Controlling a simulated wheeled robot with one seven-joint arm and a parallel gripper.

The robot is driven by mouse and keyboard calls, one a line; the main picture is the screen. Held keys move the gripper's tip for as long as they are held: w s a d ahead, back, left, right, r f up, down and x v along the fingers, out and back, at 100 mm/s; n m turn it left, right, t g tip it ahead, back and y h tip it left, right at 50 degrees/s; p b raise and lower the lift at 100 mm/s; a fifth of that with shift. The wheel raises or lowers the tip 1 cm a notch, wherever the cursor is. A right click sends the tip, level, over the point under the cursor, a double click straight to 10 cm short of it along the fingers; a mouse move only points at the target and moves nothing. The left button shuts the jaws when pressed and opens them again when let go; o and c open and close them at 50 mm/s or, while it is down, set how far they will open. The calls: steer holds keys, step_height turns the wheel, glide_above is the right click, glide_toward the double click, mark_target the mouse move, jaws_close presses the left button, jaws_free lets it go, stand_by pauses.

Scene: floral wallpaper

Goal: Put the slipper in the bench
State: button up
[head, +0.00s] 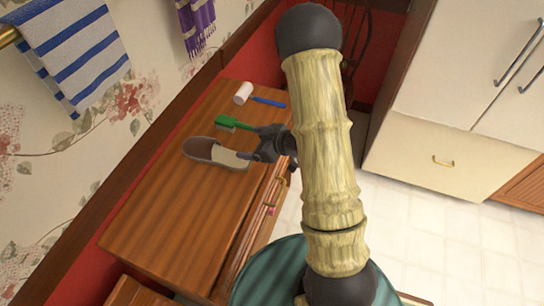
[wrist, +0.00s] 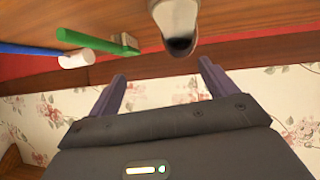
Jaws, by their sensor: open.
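The slipper (head: 204,150) is brown and beige and lies flat on top of the wooden bench (head: 165,215) in the head view. In the wrist view the slipper (wrist: 174,22) is at the top centre, ahead of the fingers, with its dark opening facing them. My gripper (head: 252,148) is at the bench's right edge, beside the slipper's beige end. In the wrist view my gripper (wrist: 162,88) has its two purple fingers spread with nothing between them. The bench's front side is seen steeply, with slim pinkish items showing along it; I cannot tell how far any drawer is open.
A green brush (head: 238,124) and a white roller (head: 243,93) with a blue handle (head: 268,102) lie behind the slipper. Towels hang on the wallpapered wall. The bench top nearer me is clear. White cabinets (head: 440,150) stand right, across open tiled floor.

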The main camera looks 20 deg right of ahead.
steer(key=s+d+r+m+h, duration=0.2)
steer(key=d+r+m+h, duration=0.3)
steer(key=d+r+h, duration=0.15)
steer(key=s+a+r+m+g+h, duration=0.1)
steer(key=s+m+g, duration=0.1)
steer(key=s, duration=0.5)
steer(key=s+a+r+m+g+h, duration=0.1)
steer(key=s+a+r+m+g, duration=0.1)
steer(key=s+g, duration=0.2)
steer(key=s, duration=0.3)
steer(key=shift+s+r+m, duration=0.3)
steer(key=shift+m, duration=0.1)
